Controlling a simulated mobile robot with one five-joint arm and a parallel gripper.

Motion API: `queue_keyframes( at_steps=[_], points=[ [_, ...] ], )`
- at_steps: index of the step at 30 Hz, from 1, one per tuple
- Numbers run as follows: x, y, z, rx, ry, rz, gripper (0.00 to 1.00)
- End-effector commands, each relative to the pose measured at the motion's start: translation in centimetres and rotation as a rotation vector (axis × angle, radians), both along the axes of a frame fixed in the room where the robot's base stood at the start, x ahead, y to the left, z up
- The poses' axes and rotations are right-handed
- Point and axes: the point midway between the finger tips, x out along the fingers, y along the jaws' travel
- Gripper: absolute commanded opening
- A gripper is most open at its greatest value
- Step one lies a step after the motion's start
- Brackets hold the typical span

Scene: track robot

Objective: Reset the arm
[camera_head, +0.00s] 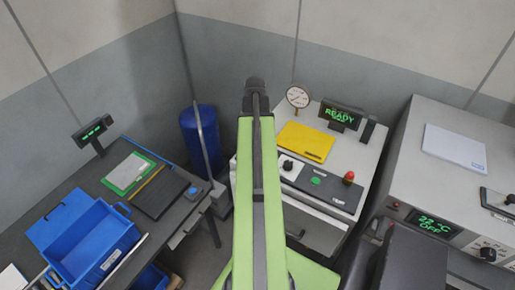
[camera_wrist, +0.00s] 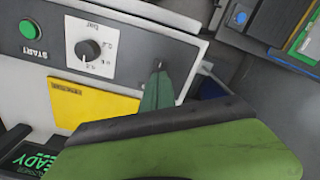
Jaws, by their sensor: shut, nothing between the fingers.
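My green arm (camera_head: 258,200) rises through the middle of the head view, with a dark joint (camera_head: 256,95) at its top end. In the wrist view my gripper (camera_wrist: 160,70) shows as narrow green fingers with dark tips, shut and empty. It appears in front of the grey control panel, near the yellow plate; I cannot tell the exact gap. In the head view the fingers cannot be made out.
The white machine carries a READY display (camera_head: 341,115), a gauge (camera_head: 298,97), a yellow plate (camera_head: 306,141) and a red knob (camera_head: 349,177). A blue barrel (camera_head: 201,142) stands in the corner. Left, a dark bench holds a blue bin (camera_head: 88,240). Right stands a 22 °C unit (camera_head: 434,224).

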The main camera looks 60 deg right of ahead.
Motion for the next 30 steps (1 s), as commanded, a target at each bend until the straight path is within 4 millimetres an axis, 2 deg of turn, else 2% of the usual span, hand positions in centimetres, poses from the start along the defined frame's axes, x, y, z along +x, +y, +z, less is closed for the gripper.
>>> queue_keyframes(
  at_steps=[1,14,17,20,23,24,26,27,29,30],
  points=[
    [0.0,0.0,0.5,0.0,0.0,0.0,0.0],
    [0.0,0.0,0.2,0.0,0.0,0.0,0.0],
    [1.3,0.8,-0.7,0.0,0.0,0.025,0.0],
    [5.5,3.8,-3.1,0.0,-0.001,0.114,0.0],
    [11.3,9.5,-6.4,0.0,0.0,0.253,0.0],
    [13.4,12.2,-7.6,0.0,0.0,0.312,0.0],
    [16.2,16.4,-9.3,0.0,0.0,0.399,0.0],
    [17.8,19.3,-10.5,0.0,0.0,0.457,0.0],
    [19.9,23.9,-12.3,0.0,0.0,0.546,0.0],
    [21.1,27.0,-13.5,0.0,0.0,0.606,0.0]
  ],
)
